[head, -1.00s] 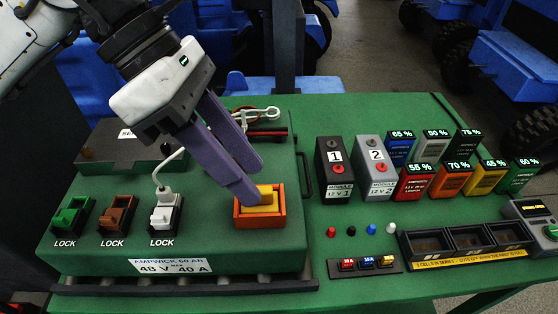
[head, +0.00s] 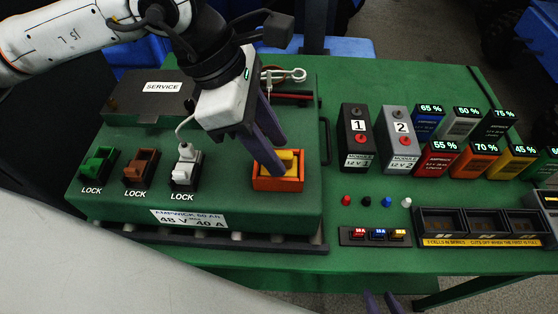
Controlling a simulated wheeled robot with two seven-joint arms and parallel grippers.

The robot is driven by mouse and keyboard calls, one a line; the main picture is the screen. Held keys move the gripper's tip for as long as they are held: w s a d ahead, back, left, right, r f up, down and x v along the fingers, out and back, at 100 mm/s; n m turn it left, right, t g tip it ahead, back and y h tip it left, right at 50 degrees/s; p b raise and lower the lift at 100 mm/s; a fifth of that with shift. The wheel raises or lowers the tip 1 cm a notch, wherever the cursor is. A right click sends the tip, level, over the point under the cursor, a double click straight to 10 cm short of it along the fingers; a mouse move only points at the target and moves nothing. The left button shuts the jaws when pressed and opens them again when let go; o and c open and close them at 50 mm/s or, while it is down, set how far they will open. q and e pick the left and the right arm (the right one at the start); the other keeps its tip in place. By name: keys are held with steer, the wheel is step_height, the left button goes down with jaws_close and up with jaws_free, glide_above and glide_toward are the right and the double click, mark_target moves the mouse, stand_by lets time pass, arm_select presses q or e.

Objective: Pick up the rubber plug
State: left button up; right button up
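No piece is marked as the rubber plug. Small plug-like pieces stand in a row on the green table: red (head: 346,200), black (head: 366,202), blue (head: 387,202) and white (head: 406,202); their material cannot be told. My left gripper (head: 280,158) points down at the yellow piece (head: 291,160) in the orange holder (head: 278,184) on the green battery box. Its purple fingers partly cover that piece, and whether they grip it is unclear. My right gripper (head: 382,302) shows only two fingertips at the bottom edge, apart, with nothing seen between them.
The battery box (head: 130,200) carries green, brown and white lock connectors. Module boxes 1 (head: 356,130) and 2 (head: 397,130), several percent-marked cells, a fuse strip (head: 350,241) and a three-bay charger (head: 440,224) stand to the right. A large blurred grey shape covers the lower left.

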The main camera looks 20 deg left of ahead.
arm_select(q)
steer(key=shift+d+f, duration=0.1)
steer(key=shift+f, duration=0.15)
steer(key=c, duration=0.9)
step_height(320, 180, up, 10)
steer(key=shift+b, duration=0.4)
